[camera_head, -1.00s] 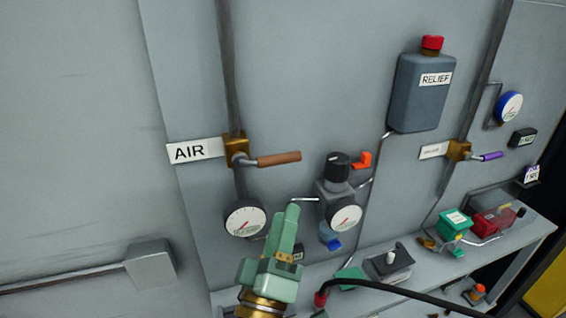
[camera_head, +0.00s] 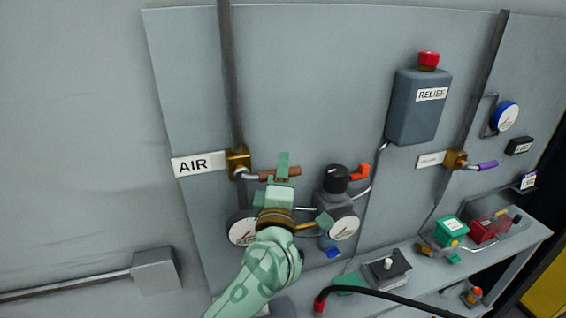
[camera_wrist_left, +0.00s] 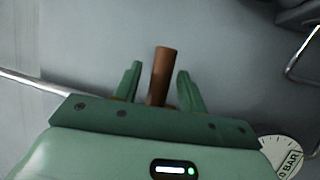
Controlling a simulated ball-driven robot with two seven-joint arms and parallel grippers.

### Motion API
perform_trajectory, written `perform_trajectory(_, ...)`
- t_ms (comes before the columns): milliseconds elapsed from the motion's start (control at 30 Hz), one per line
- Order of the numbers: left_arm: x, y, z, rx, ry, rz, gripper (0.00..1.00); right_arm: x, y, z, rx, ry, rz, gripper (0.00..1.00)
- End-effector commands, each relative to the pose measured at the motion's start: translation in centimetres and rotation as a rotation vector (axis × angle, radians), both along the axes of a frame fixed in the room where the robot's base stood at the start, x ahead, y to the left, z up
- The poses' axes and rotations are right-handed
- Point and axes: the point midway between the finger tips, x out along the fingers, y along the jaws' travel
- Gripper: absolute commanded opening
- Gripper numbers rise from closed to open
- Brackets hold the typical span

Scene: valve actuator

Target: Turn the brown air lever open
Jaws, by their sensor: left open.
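The brown air lever (camera_head: 294,171) extends to the right from a brass valve (camera_head: 238,162) beside the AIR label (camera_head: 199,164). It lies about level, and my left gripper hides part of it in the head view. My left gripper (camera_head: 283,170) is at the lever's outer part. In the left wrist view, the brown lever (camera_wrist_left: 162,75) stands between the two open fingers of my left gripper (camera_wrist_left: 158,88), with a gap on each side. My right gripper is not in view.
Two gauges (camera_head: 343,227) and a black-knobbed regulator (camera_head: 336,180) sit below and right of the lever. The grey RELIEF tank (camera_head: 418,108) hangs above right.

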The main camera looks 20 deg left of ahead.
Motion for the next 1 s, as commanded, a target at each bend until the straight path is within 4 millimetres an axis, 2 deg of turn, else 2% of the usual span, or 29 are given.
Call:
perform_trajectory(133,1.3,0.2,0.4,0.0,-0.001,0.0,0.41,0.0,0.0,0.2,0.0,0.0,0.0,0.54)
perform_trajectory(433,1.6,0.3,0.4,-0.001,0.0,0.0,0.41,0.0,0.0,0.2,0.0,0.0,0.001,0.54)
perform_trajectory(467,1.6,0.3,0.4,-0.001,0.0,0.0,0.38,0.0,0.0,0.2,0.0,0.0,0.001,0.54)
perform_trajectory(600,1.6,0.3,0.4,0.0,0.0,0.0,0.0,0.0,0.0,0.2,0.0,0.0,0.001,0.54)
perform_trajectory(1000,1.6,0.3,0.6,-0.038,-0.026,0.0,0.0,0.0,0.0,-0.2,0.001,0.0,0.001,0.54)
